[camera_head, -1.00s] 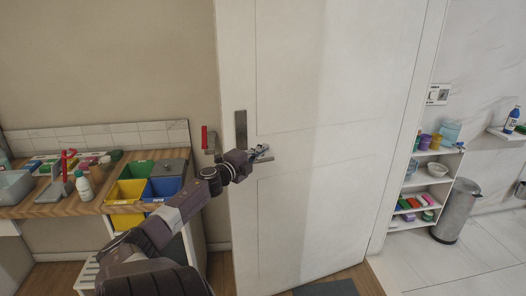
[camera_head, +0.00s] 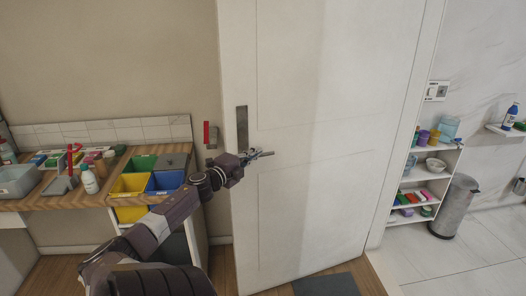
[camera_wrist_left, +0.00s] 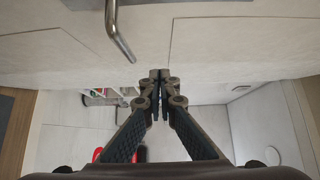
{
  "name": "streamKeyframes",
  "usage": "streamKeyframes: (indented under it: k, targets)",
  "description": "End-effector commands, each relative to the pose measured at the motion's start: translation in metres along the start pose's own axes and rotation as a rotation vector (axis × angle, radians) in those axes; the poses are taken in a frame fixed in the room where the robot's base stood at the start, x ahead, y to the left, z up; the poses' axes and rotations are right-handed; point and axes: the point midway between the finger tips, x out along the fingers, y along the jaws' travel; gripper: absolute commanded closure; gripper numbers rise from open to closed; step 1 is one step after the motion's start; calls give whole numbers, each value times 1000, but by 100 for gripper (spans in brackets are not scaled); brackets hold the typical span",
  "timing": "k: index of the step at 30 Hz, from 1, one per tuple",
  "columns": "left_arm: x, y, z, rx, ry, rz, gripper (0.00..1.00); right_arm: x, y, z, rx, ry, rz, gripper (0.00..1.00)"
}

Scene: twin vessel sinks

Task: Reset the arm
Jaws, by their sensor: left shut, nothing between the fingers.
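My left gripper (camera_head: 262,154) is in front of the white door (camera_head: 310,190), near its left edge in the head view. In the left wrist view the gripper (camera_wrist_left: 160,76) is shut, its fingertips together with nothing between them. The metal door handle (camera_wrist_left: 118,32) shows there, left of and beyond the fingertips, apart from them. In the head view the dark handle plate (camera_head: 242,128) shows just above and left of the gripper; the gripper hides most of the lever. My right gripper is not in view.
At left, a wooden counter (camera_head: 75,200) holds bottles and small items, with green, yellow and blue bins (camera_head: 165,181) beside it. At right, a white shelf (camera_head: 407,227) holds several items, and a grey trash bin (camera_head: 456,207) stands next to it. Floor lies open further right.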

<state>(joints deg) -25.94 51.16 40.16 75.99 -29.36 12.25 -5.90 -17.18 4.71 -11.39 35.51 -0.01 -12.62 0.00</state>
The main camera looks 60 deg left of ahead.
Motion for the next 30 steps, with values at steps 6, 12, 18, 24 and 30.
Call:
streamKeyframes:
  k: [6,12,18,24,30]
  targets:
    - [-32,1,11,1,1,2,100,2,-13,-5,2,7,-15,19]
    - [-48,0,17,0,1,0,100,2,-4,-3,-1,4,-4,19]
    - [-50,-1,17,1,2,-1,100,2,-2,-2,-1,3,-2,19]
    - [-54,17,22,-26,-18,20,100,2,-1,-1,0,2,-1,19]
    - [-82,128,38,-181,-127,155,100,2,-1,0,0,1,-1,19]
